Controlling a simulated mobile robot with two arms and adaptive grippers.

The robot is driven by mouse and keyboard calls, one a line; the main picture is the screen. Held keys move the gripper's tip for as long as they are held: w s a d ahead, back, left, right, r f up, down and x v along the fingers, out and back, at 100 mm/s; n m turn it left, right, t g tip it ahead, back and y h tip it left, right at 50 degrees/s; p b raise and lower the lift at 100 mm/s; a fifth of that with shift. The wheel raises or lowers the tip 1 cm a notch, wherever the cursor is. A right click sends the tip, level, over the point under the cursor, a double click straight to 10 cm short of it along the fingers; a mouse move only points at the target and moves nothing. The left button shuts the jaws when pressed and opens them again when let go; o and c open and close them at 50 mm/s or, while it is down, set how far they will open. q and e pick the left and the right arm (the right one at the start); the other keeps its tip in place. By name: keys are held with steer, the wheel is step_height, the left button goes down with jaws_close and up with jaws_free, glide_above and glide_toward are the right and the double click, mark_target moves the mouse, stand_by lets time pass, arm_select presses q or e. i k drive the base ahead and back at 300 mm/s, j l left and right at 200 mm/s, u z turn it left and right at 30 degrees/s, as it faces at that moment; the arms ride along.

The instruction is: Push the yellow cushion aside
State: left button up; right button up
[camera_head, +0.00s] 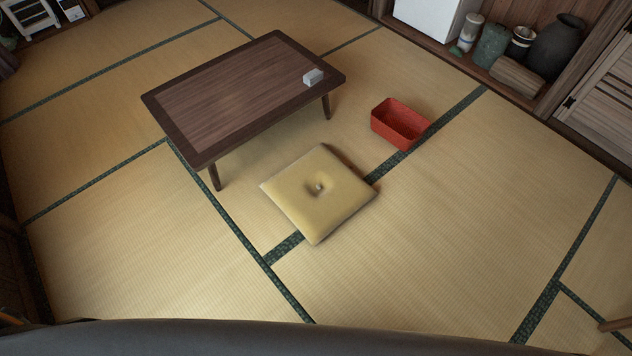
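The yellow cushion (318,194) lies flat on the tatami floor near the middle of the head view. It is square with a tufted dimple in its centre. Its upper left corner is close to the near side of the low table, and its edges lie across a dark green mat border. Neither of my grippers shows in this view, and nothing touches the cushion from my side.
A low dark wooden table (235,92) stands behind the cushion, with a small pale box (313,77) on it. A red open bin (399,124) stands to the upper right. Pots (557,46) line the back right. Tatami right of the cushion is clear.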

mark_target(318, 192)
steer(key=k+j+u, duration=0.2)
steer(key=k, duration=0.45)
steer(key=k+u, duration=0.2)
steer(key=k, duration=0.4)
steer(key=i+l+u, duration=0.2)
steer(key=u, duration=0.2)
steer(key=i+l+u, duration=0.15)
steer(key=l+u, duration=0.25)
steer(key=i+l+u, duration=0.15)
steer(key=u, duration=0.2)
steer(key=i+l, duration=0.1)
steer(key=l, duration=0.35)
steer(key=i+l, duration=0.1)
steer(key=l, duration=0.35)
steer(key=i+l, duration=0.15)
steer(key=l, duration=0.3)
steer(key=i+l, duration=0.1)
steer(key=l, duration=0.3)
steer(key=i+l, duration=0.1)
steer(key=l, duration=0.35)
steer(key=i+l, duration=0.1)
steer(key=l, duration=0.35)
steer(key=i+l, duration=0.1)
steer(key=l, duration=0.35)
